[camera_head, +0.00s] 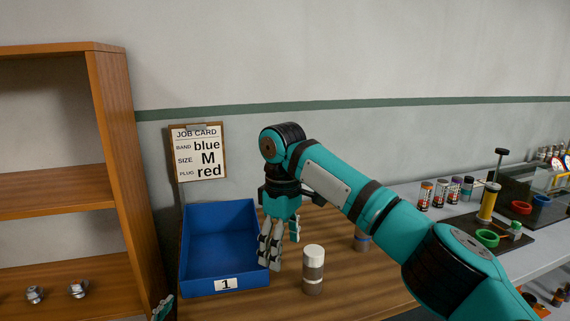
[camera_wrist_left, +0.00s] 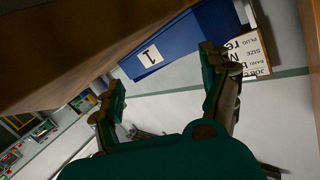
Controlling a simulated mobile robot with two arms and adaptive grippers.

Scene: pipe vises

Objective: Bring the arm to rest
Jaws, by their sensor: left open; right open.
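My right arm reaches in from the right in the head view, bent over the wooden table. Its gripper (camera_head: 284,250) points down, open, beside the right edge of the blue bin (camera_head: 222,284). It is empty as far as I can see. A grey-brown cylinder with a white cap (camera_head: 313,270) stands upright to the right of the gripper, apart from it. My left gripper (camera_wrist_left: 164,75) is open and empty in the left wrist view, with the blue bin (camera_wrist_left: 180,45) beyond it. Only a teal tip of the left gripper (camera_head: 162,309) shows at the head view's lower edge.
Another cylinder (camera_head: 362,241) is partly hidden behind my right arm. A job card (camera_head: 198,153) reading blue, M, red hangs on the wall. A wooden shelf (camera_head: 112,150) stands at left with metal parts. The grey bench (camera_head: 455,217) at right holds several capped cylinders and a yellow one.

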